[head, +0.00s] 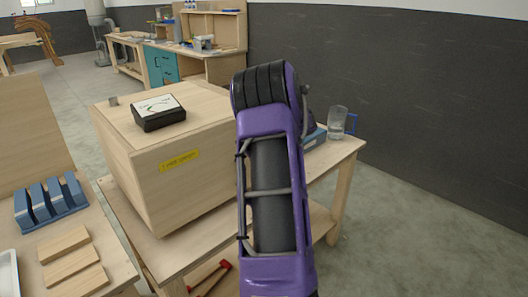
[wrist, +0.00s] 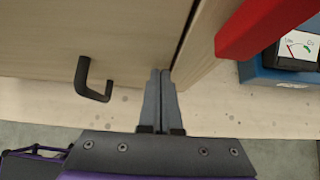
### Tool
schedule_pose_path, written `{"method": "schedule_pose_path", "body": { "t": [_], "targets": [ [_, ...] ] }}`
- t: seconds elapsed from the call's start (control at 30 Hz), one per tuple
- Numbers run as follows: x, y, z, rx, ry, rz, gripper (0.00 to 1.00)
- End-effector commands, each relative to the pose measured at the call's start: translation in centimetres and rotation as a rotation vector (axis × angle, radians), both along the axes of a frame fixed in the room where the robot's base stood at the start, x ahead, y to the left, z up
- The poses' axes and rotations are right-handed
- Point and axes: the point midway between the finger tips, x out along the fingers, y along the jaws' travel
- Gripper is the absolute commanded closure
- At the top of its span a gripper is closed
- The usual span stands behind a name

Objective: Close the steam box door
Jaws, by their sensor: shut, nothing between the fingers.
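The steam box (head: 185,175) is a large pale wooden box with a yellow label, standing on a wooden table in the head view. My arm covers its right end there, so its door and my gripper are hidden in that view. In the wrist view a pale wooden panel, likely the door (wrist: 60,40), carries a black handle (wrist: 95,80). A dark narrow gap runs along its right edge, beside another wooden part (wrist: 207,45). My gripper (wrist: 161,72) is shut and empty, right of the handle, with its tips close to that gap. I cannot tell whether they touch the wood.
A red bar (wrist: 262,25) and a blue box with a dial (wrist: 285,75) are at the right in the wrist view. A black case (head: 158,112) lies on the steam box. A glass jug (head: 337,122) stands at the table's right end. Open floor (head: 430,200) lies to the right.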

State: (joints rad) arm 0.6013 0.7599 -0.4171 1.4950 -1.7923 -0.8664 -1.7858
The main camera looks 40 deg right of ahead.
Motion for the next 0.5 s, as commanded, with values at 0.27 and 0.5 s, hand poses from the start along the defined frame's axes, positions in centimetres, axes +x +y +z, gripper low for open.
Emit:
{"method": "schedule_pose_path", "body": {
  "t": [0.27,0.5],
  "targets": [
    [0.58,0.15,0.14,0.0,-0.004,0.013,1.0],
    [0.94,0.26,0.32,-0.002,-0.01,0.015,1.0]
  ]
}}
